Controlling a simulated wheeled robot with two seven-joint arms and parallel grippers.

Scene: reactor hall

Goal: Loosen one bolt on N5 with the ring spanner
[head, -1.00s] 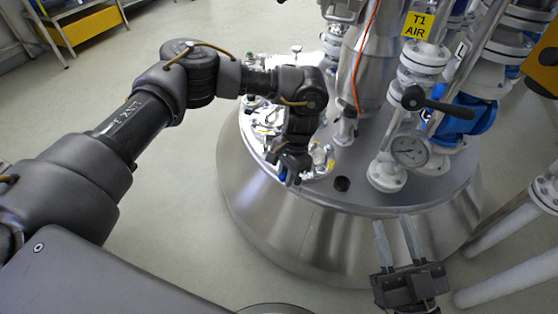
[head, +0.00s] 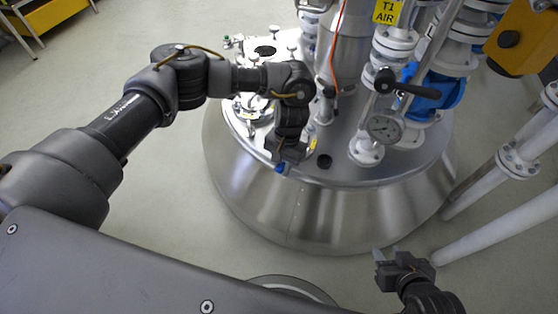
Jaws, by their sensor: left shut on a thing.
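My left gripper (head: 288,157) is over the near left rim of the steel vessel lid, pointing down. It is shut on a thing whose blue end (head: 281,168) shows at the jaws. I take this for the ring spanner, but most of it is hidden by the gripper. Left of the wrist, bright fittings and bolts (head: 250,112) stand on the lid. No N5 label is readable, and I cannot tell which fitting it is. My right gripper (head: 387,256) is low at the right, clear of the vessel, with its fingers apart and empty.
The lid also carries a dark port (head: 265,50), a black cap (head: 324,161), a gauge (head: 383,128) and a black-handled valve (head: 388,80). White pipes (head: 500,230) stand at the right. A yellow box (head: 520,38) is at upper right.

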